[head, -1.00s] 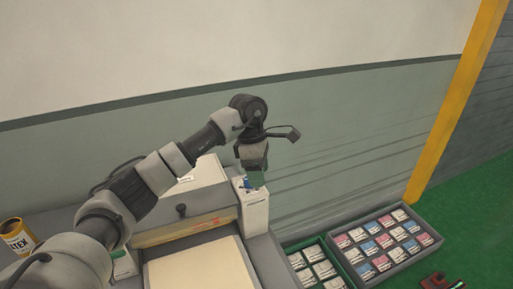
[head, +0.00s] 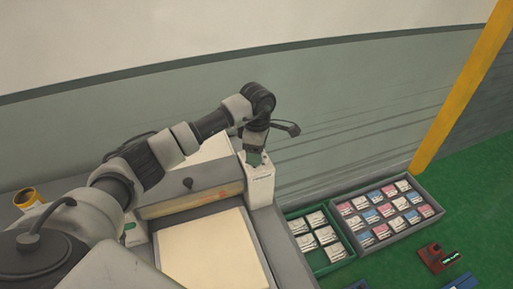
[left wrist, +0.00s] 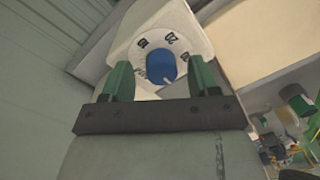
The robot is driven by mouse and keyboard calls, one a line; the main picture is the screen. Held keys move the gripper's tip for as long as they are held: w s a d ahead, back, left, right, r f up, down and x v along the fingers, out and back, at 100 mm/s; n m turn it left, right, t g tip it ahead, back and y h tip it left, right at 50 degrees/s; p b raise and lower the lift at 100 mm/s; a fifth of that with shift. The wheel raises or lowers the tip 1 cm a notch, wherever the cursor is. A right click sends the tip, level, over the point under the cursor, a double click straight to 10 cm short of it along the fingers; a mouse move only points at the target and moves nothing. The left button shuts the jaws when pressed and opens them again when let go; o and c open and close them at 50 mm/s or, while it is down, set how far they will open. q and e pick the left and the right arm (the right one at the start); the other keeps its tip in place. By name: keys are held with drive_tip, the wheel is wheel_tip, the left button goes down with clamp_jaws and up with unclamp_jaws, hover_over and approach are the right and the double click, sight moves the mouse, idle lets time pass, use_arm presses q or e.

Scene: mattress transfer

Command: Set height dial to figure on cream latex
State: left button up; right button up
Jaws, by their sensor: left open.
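The blue height dial (left wrist: 161,66) sits on the white housing (left wrist: 150,20) with dark figures around it; 10 and 20 are readable, and a third mark on the right looks like 30. A small pale mark shows on the dial's lower edge. My left gripper (left wrist: 162,80) is open, its green fingers on either side of the dial; I cannot tell whether they touch it. In the head view my left gripper (head: 254,157) is over the top of the housing (head: 260,184) and hides the dial. A cream slab (head: 215,250) lies on the machine bed. My right gripper is out of view.
A yellow tin (head: 27,197) stands at the far left. A green tray (head: 335,262) and a grey tray (head: 437,209) of small cards stand right of the machine. A red object (head: 438,257) lies on the green floor. The wall is close behind.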

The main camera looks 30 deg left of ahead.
use_arm(q)
drive_tip(key=shift+f, duration=0.25)
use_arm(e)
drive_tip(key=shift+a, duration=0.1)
use_arm(q)
drive_tip(key=c, duration=0.9)
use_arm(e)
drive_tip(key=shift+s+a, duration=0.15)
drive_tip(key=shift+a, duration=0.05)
